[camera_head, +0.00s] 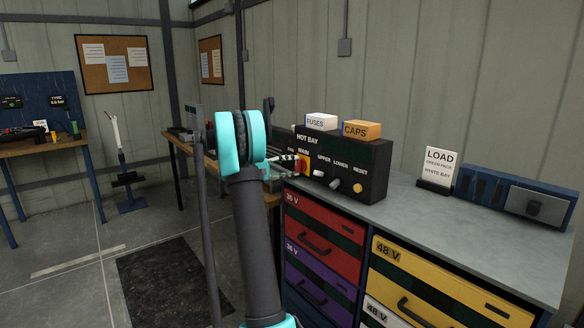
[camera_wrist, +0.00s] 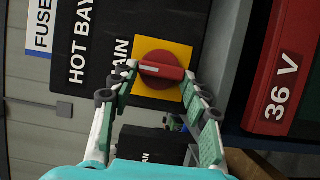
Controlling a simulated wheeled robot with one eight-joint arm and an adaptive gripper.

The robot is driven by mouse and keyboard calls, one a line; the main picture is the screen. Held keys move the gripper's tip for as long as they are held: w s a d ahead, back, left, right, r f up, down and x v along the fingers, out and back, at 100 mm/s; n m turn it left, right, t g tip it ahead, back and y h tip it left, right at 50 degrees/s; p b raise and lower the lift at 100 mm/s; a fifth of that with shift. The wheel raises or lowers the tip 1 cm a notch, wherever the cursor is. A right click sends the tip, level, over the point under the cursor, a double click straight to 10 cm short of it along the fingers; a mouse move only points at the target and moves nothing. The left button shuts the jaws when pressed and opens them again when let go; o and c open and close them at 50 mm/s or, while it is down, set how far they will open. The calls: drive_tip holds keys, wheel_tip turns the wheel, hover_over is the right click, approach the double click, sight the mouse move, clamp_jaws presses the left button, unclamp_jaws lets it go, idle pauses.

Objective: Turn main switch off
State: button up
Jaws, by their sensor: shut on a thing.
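The main switch is a red rotary knob (camera_wrist: 162,58) on a yellow square plate (camera_wrist: 178,48) on the black HOT BAY panel (camera_head: 345,160). In the wrist view, which is turned sideways, its raised bar runs across the picture between my fingertips, so it stands roughly upright on the panel. My gripper (camera_wrist: 160,71) is shut on the knob, one fingertip at each end of the bar. In the head view my gripper (camera_head: 294,165) reaches the panel's left end, and the knob (camera_head: 302,167) is partly hidden behind my fingers.
UPPER and LOWER knobs and a yellow RESET button (camera_head: 357,188) sit right of the switch. FUSES (camera_head: 321,121) and CAPS (camera_head: 361,130) boxes stand on top. A LOAD sign (camera_head: 437,166) and a blue unit (camera_head: 515,195) stand right on the grey bench, above coloured drawers (camera_head: 325,237).

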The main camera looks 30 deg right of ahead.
idle(0.5)
drive_tip(key=o, duration=1.2)
drive_tip(key=shift+c, duration=0.2)
